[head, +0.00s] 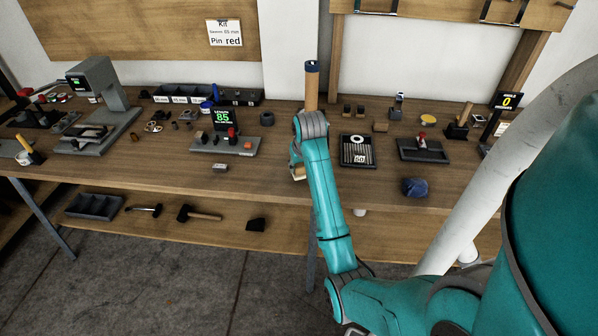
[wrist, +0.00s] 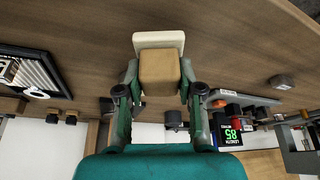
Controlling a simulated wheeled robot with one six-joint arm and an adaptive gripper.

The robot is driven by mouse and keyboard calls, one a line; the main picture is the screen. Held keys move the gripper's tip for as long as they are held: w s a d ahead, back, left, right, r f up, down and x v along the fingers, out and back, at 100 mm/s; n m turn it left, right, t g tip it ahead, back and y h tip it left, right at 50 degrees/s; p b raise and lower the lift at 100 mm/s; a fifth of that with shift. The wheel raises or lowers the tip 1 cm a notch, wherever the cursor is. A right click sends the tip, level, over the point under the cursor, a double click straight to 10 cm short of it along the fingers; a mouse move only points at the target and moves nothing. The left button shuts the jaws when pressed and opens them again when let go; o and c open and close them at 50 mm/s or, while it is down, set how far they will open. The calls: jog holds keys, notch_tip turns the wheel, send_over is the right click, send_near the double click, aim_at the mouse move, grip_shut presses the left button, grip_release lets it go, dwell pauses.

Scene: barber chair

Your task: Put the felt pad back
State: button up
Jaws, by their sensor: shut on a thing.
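The felt pad, as it appears, is a cream slab (wrist: 158,40) joined to a tan wooden block (wrist: 160,72). My gripper (wrist: 160,82) is shut on the sides of the block in the wrist view, with the cream part beyond the fingertips. In the head view my gripper (head: 296,160) is near the front edge of the workbench, mostly hidden by my wrist. A cream edge of the pad (head: 298,174) shows just below it. I cannot tell whether the pad touches the bench top.
The workbench (head: 275,182) has free room left of my gripper, with a small grey block (head: 220,168) there. A length gauge reading 85 (head: 226,122) stands behind it. A black-framed tray (head: 357,151) and a blue lump (head: 414,187) lie to the right. A wooden post (head: 311,90) rises behind.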

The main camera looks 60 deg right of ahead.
jog(key=shift+f, duration=1.25)
jog(key=shift+f, duration=0.1)
jog(key=o, duration=1.1)
